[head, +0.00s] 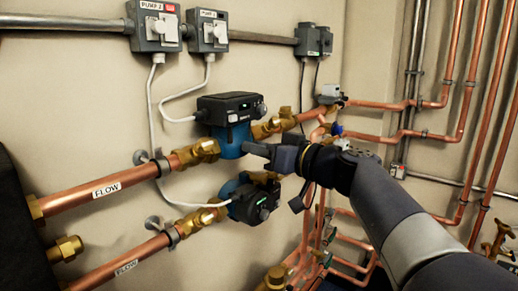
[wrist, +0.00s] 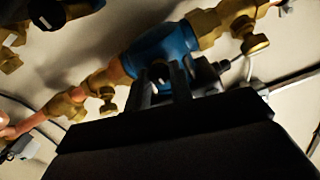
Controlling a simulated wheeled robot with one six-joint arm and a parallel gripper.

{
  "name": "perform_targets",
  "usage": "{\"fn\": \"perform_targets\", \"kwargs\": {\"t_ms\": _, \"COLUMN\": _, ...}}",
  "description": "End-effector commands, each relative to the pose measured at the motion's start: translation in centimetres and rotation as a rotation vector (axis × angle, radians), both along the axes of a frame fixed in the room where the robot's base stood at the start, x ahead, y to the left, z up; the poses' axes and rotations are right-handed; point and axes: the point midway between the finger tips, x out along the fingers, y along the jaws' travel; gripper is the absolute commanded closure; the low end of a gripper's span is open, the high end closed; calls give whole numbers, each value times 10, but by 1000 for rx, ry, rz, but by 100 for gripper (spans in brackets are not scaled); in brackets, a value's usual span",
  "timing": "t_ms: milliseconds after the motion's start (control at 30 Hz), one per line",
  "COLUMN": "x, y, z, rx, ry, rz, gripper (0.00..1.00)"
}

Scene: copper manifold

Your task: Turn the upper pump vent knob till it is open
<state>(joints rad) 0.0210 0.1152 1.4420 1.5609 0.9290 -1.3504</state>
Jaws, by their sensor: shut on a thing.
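The upper pump (head: 232,136) has a blue body with a black control box (head: 229,106) on top. It sits in the upper copper FLOW line. In the wrist view its blue body (wrist: 181,46) is just beyond my fingers. My gripper (head: 257,150) reaches in from the right to the front of this pump. In the wrist view my gripper (wrist: 163,80) has its two fingers around a small dark vent knob (wrist: 158,71) on the blue body. The head view hides the knob behind my fingers. Its turned angle cannot be told.
The lower pump (head: 254,200) is close below my gripper. Brass valves (head: 285,119) flank the upper pump. Copper pipes (head: 378,105) run along the right wall. Electrical boxes (head: 155,26) with white cables are above. A dark block (head: 17,216) stands at the left.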

Motion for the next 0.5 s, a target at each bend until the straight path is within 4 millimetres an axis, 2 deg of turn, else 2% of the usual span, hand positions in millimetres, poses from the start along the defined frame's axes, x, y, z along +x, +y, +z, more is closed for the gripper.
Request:
{"fn": "perform_targets", "kwargs": {"t_ms": 267, "x": 0, "y": 0, "z": -2, "rx": 60, "ry": 77, "rz": 0, "gripper": 100}}
{"fn": "perform_targets", "kwargs": {"t_ms": 500, "x": 0, "y": 0, "z": -2, "rx": 178, "ry": 229, "rz": 0, "gripper": 100}}
